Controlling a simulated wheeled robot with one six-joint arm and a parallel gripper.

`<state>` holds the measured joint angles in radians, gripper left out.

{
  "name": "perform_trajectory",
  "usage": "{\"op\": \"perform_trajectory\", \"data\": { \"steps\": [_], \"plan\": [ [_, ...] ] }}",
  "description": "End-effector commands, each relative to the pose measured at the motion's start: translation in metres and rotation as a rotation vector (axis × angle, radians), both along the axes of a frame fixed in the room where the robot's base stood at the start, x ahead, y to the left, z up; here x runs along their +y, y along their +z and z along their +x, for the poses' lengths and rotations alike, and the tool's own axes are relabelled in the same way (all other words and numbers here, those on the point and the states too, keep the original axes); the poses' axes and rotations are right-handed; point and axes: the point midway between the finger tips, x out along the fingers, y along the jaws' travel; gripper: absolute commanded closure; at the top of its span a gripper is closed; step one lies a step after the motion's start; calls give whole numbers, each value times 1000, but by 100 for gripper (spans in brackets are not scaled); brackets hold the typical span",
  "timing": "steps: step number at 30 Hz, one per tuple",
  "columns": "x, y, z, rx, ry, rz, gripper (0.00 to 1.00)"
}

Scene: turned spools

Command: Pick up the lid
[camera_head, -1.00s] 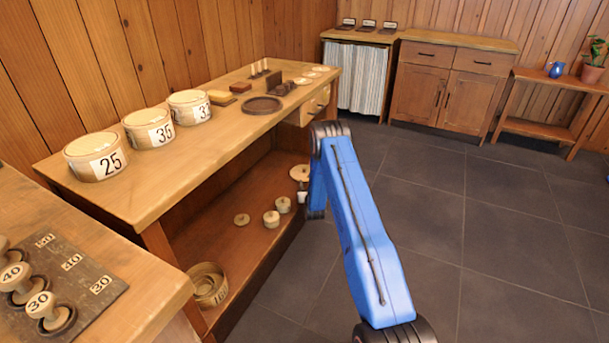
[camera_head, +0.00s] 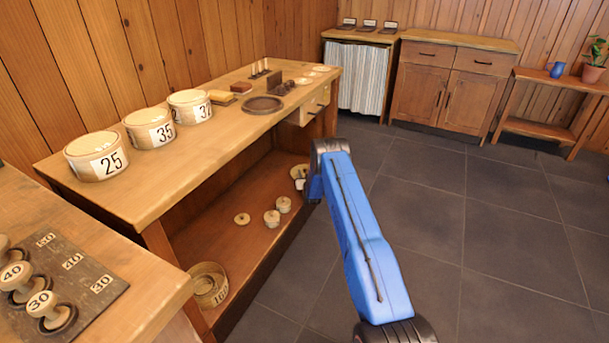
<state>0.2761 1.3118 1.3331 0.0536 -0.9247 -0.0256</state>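A flat, pale round disc that looks like a lid (camera_head: 299,171) lies on the bench's lower shelf near its far end, partly hidden by my blue arm. A small dark and pale piece beside the arm, just below this disc, seems to be the end of my gripper (camera_head: 300,184). Its fingers cannot be made out, nor whether it touches the disc. An open round box (camera_head: 209,285) with a number label stands at the near end of the shelf. Three closed round boxes, 25 (camera_head: 96,156), 35 (camera_head: 149,128) and 37 (camera_head: 189,106), stand on the bench top.
The wooden bench (camera_head: 150,190) overhangs its lower shelf. Two small spools (camera_head: 272,218) and a flat ring (camera_head: 242,219) lie on that shelf. A round dark tray (camera_head: 262,104) sits on top. A board with numbered knobs (camera_head: 100,285) is at near left.

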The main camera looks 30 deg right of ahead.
Motion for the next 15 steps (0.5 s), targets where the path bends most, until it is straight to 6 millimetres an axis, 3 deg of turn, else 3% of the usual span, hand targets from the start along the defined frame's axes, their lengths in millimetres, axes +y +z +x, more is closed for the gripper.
{"op": "perform_trajectory", "data": {
  "steps": [10, 15],
  "plan": [
    [-2, -1, 7, 0, 0, 0, 60],
    [-2, -1, 7, 0, 0, 0, 99]
  ]
}}
